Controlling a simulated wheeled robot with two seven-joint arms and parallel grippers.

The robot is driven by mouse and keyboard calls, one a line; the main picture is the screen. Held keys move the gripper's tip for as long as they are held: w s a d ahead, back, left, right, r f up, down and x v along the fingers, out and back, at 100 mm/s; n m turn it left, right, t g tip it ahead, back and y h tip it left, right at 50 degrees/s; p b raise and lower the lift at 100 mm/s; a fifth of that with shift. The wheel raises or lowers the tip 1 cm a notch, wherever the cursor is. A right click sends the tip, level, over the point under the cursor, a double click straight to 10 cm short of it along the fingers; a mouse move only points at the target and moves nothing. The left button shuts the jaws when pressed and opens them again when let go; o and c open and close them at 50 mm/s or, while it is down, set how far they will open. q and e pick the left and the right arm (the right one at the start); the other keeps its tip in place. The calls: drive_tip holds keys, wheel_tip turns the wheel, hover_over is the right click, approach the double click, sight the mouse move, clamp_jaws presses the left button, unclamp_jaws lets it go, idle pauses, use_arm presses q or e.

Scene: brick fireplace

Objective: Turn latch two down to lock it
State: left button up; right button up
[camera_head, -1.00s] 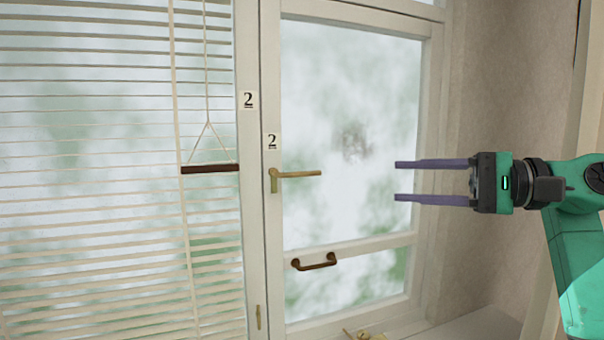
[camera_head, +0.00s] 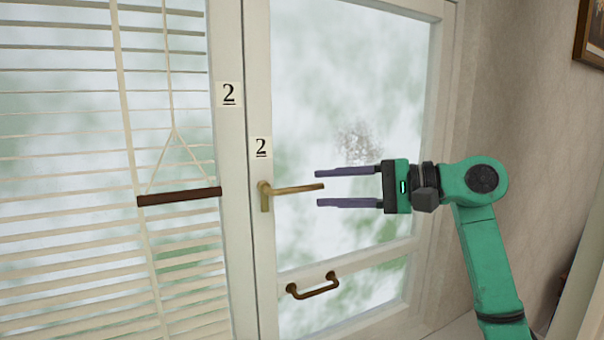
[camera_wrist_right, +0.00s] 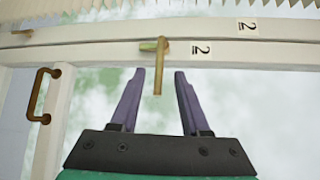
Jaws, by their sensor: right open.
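Latch two is a brass lever handle (camera_head: 292,189) on the window frame, just below a label with the number 2 (camera_head: 261,147). Its lever lies roughly horizontal and points right. My right gripper (camera_head: 317,188) is open, with its two purple fingers pointing left at the lever's free end, one finger above and one below its level. In the right wrist view the lever (camera_wrist_right: 158,75) reaches toward the gap between the open fingers (camera_wrist_right: 159,72). I cannot tell whether either finger touches it. My left gripper is not in view.
A bronze pull handle (camera_head: 313,286) sits lower on the same window. A blind with a dark wooden bar (camera_head: 179,197) hangs at the left. A second 2 label (camera_head: 228,94) is on the neighbouring frame. A wall (camera_head: 530,130) is at the right.

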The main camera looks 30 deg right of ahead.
sight(306, 189)
drive_tip(key=p+x, duration=0.1)
drive_tip(key=x, duration=0.4)
drive_tip(key=shift+w+p, duration=0.35)
drive_tip(key=shift+a, duration=0.15)
drive_tip(key=shift+s+f, duration=0.1)
clamp_jaws()
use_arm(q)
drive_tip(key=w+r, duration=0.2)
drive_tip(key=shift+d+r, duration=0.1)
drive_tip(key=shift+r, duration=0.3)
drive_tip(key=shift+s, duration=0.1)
